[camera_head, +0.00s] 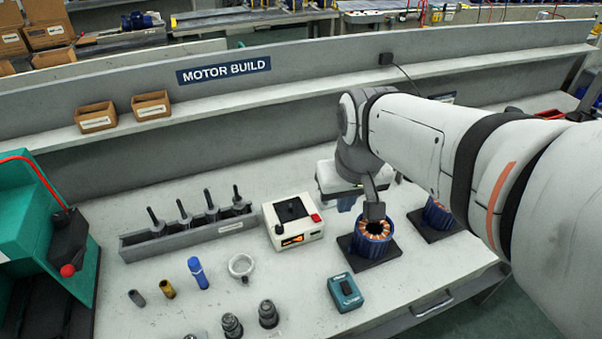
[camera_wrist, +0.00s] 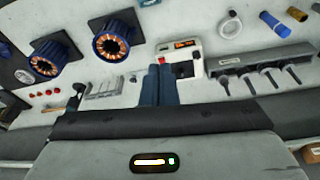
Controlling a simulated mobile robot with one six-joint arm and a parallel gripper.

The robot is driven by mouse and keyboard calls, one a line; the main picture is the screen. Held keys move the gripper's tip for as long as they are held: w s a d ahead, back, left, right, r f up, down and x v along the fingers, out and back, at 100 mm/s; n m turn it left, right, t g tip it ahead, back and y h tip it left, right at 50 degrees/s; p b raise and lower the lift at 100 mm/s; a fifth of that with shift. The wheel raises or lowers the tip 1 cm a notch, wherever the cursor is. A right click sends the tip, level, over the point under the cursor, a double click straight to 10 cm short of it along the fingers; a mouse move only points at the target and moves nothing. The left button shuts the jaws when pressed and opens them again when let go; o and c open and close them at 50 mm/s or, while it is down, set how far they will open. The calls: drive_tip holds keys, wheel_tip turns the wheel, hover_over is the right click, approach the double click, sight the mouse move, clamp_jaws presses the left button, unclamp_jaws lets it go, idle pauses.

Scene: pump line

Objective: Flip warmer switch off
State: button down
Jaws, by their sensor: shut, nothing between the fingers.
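The warmer (camera_head: 293,222) is a white box with a black top plate and an orange-lit front display, standing mid-bench. A small red switch (camera_head: 316,218) sits at its right front corner; which way it is flipped I cannot tell. In the wrist view the warmer (camera_wrist: 193,68) appears upside down, its red switch (camera_wrist: 162,47) just beyond my fingertips. My gripper (camera_wrist: 160,67) is shut and empty, its dark blue fingers together. In the head view my gripper (camera_head: 345,204) hangs right of the warmer, apart from it in the picture and partly hidden by my arm.
A wound blue motor stator (camera_head: 372,229) on a black pad stands right of the warmer. A teal box (camera_head: 345,292) lies in front. A grey rack (camera_head: 188,235) of dark tools stands left. A clamp ring (camera_head: 240,266) and small parts lie in front left.

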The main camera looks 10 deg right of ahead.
drive_tip(key=w+f+g+b, duration=0.2)
drive_tip(key=w+f, duration=0.1)
drive_tip(key=w, duration=0.9)
drive_tip(key=n+g+b, duration=0.1)
drive_tip(key=n+g, duration=0.1)
drive_tip(key=g, duration=0.1)
hover_over(316, 219)
drive_tip(key=w, duration=0.3)
drive_tip(key=w+x, duration=0.2)
drive_tip(key=x, duration=0.7)
drive_tip(key=shift+a+f, duration=0.25)
drive_tip(key=shift+w, duration=0.15)
drive_tip(key=x, duration=0.4)
drive_tip(key=p+x, duration=0.1)
drive_tip(key=x, duration=0.4)
drive_tip(key=p+x, duration=0.1)
drive_tip(key=x, duration=0.4)
drive_tip(key=shift+w+d, duration=0.1)
drive_tip(key=shift+d, duration=0.15)
